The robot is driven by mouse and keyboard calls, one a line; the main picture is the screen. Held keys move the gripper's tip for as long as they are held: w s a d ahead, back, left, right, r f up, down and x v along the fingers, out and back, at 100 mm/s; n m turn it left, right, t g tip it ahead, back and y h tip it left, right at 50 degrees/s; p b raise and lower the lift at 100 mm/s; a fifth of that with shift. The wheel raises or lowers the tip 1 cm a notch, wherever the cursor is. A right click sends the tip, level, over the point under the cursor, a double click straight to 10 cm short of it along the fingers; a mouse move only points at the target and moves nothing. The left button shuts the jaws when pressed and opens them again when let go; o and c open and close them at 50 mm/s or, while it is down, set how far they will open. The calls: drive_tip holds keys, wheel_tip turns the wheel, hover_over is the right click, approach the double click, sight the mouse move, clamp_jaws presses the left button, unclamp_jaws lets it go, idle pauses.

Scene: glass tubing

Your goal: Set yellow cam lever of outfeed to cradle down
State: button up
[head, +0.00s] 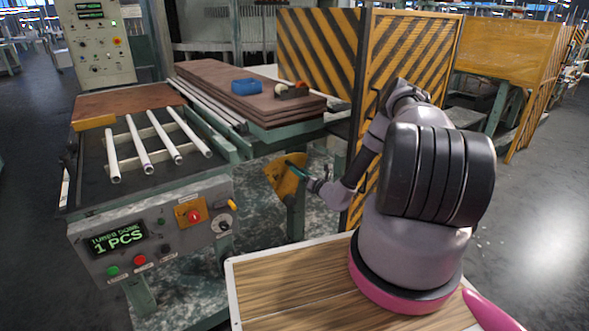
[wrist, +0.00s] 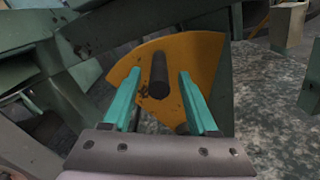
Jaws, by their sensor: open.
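The yellow cam lever is a fan-shaped yellow plate (head: 283,180) on the green frame, right of the console. It also fills the middle of the wrist view (wrist: 205,62). A black peg (wrist: 158,72) sticks out from its face toward me. My gripper (head: 297,168) is at the plate, and its teal fingers show in the wrist view (wrist: 160,84). The fingers are open, one on each side of the peg in the picture, with gaps on both sides. I cannot tell how deep the peg sits between them. The plate's lower part is partly hidden by my gripper.
A console (head: 155,238) with a "1 PCS" display, buttons and a small yellow handle (head: 231,205) stands at left. Glass tubes (head: 138,147) lie behind it. Brown boards (head: 225,88) hold a blue bin (head: 245,86). A striped guard (head: 410,50) stands behind my arm.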

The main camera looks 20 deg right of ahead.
drive_tip(key=v, duration=0.5)
drive_tip(key=shift+s+d, duration=0.15)
drive_tip(key=shift+s, duration=0.2)
